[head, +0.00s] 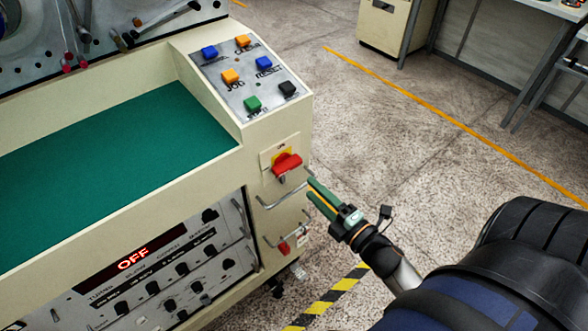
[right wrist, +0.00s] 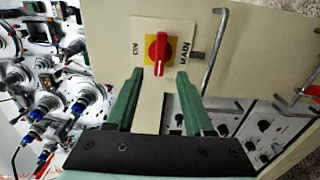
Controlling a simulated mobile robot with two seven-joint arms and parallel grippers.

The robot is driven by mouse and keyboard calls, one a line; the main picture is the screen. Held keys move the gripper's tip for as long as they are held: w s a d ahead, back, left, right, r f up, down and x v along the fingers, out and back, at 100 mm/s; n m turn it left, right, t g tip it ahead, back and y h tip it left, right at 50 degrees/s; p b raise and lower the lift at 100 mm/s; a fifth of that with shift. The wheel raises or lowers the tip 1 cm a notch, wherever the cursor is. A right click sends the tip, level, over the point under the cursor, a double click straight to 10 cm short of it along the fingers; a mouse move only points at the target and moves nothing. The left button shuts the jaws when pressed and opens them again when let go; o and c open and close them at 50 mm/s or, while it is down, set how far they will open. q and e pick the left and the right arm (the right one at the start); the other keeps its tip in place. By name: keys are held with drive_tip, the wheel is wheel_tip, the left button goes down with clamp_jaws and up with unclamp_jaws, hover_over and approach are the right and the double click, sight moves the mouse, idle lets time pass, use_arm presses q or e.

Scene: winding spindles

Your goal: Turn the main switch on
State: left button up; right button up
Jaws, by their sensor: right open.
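The main switch (head: 286,164) is a red handle on a yellow plate, on the end face of the cream machine cabinet. In the right wrist view the red handle (right wrist: 159,54) lies along the picture's vertical, with "ON" printed to its left and "MAIN" to its right. A red display (head: 133,259) on the cabinet front reads "OFF". My right gripper (head: 315,190) is open and empty, with green fingers pointing at the cabinet. In the right wrist view its fingertips (right wrist: 160,77) stand either side of the handle's line, apparently short of it. My left gripper is not in view.
A metal bar handle (head: 282,196) sticks out just below the switch, close to my right fingers. A second red item (head: 284,248) sits lower down. A button panel (head: 245,75) is on top. Open floor (head: 400,130) lies to the right.

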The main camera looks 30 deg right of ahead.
sight(291, 169)
drive_tip(key=w, duration=0.8)
drive_tip(key=shift+a, duration=0.3)
clamp_jaws()
